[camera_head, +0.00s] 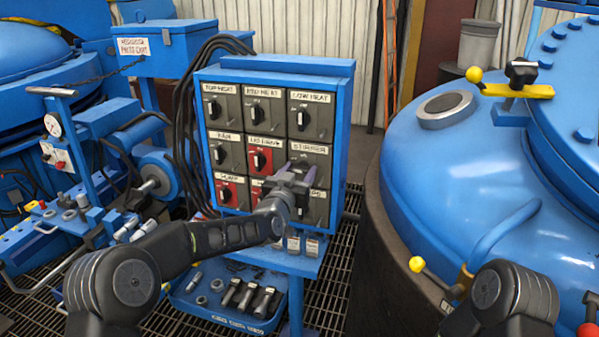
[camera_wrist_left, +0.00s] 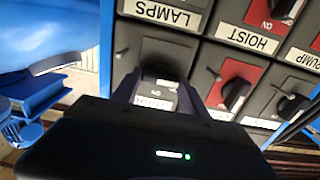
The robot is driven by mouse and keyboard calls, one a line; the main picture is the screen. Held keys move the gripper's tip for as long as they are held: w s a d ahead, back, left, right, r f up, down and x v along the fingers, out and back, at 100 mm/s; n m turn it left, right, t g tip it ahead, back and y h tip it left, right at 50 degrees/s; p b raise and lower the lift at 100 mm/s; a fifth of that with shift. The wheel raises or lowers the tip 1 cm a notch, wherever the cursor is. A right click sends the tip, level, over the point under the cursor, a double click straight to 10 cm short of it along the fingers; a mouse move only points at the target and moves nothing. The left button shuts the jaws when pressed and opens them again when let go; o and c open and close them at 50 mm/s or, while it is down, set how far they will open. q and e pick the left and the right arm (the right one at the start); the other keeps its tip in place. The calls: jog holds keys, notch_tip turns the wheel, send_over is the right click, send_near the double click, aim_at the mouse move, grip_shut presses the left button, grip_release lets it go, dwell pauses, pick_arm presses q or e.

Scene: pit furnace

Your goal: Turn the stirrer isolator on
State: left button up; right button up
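The stirrer isolator (camera_head: 320,162) is a dark grey switch plate at the right of the panel's middle row, its label along the top edge. My left gripper (camera_head: 297,171) is in front of its lower part and hides its knob in the head view. In the left wrist view the panel appears upside down. There the stirrer's dark knob (camera_wrist_left: 160,74) lies between the two spread fingers, its label partly seen below. The fingers look apart; I cannot tell whether they touch the knob. The knob's exact angle is unclear. My right gripper is out of view.
The blue panel (camera_head: 278,68) holds several other switches close by, including the lamps (camera_wrist_left: 168,14) and hoist (camera_wrist_left: 246,38) isolators. A shelf with tags and a tool tray (camera_head: 225,316) lie below. A large blue furnace lid (camera_head: 440,170) stands at the right.

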pick_arm(q)
jog(key=c, duration=0.8)
